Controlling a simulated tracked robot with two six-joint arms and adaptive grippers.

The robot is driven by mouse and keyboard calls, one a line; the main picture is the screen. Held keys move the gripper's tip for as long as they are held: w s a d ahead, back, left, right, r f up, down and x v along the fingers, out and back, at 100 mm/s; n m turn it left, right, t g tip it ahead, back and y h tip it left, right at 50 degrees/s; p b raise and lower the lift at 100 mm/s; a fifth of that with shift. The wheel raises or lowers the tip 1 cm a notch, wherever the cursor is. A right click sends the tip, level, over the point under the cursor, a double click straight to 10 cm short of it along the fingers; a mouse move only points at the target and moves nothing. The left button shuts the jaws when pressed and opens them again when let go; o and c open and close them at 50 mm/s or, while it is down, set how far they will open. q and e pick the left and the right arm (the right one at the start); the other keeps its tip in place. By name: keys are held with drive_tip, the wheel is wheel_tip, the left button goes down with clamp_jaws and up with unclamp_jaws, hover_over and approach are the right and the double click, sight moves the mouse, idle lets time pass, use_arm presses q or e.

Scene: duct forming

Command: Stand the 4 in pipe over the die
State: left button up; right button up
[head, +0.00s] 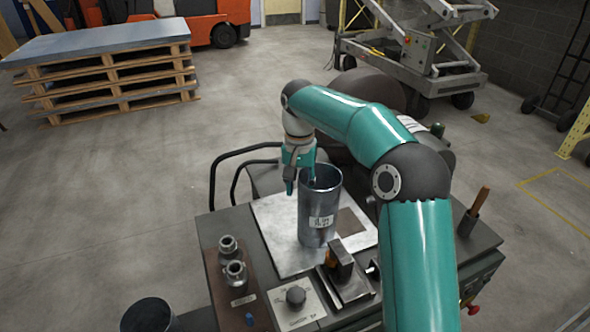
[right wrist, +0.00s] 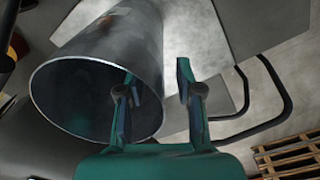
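The pipe (head: 320,212) is a shiny grey metal cylinder with a white label too small to read. It stands upright on a light metal plate (head: 275,217) on the bench, open end up. No die can be made out for certain; the pipe may hide it. In the right wrist view the pipe (right wrist: 125,50) shows its open rim facing the camera. My right gripper (head: 301,180) is at the rim's left side. In the right wrist view its fingers (right wrist: 157,100) are apart, one before the pipe's mouth, the other outside, with the wall between. My left gripper is out of view.
Two small metal fittings (head: 236,272) stand on a brown strip at the bench's left. A clamp-like block (head: 343,275) and a round knob (head: 295,296) are in front of the pipe. A dark open cylinder (head: 149,316) is at lower left. Stacked pallets (head: 110,78) stand farther back.

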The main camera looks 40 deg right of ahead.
drive_tip(key=shift+w+r, duration=0.1)
drive_tip(key=shift+r, duration=5.6)
drive_tip(key=shift+r, duration=0.1)
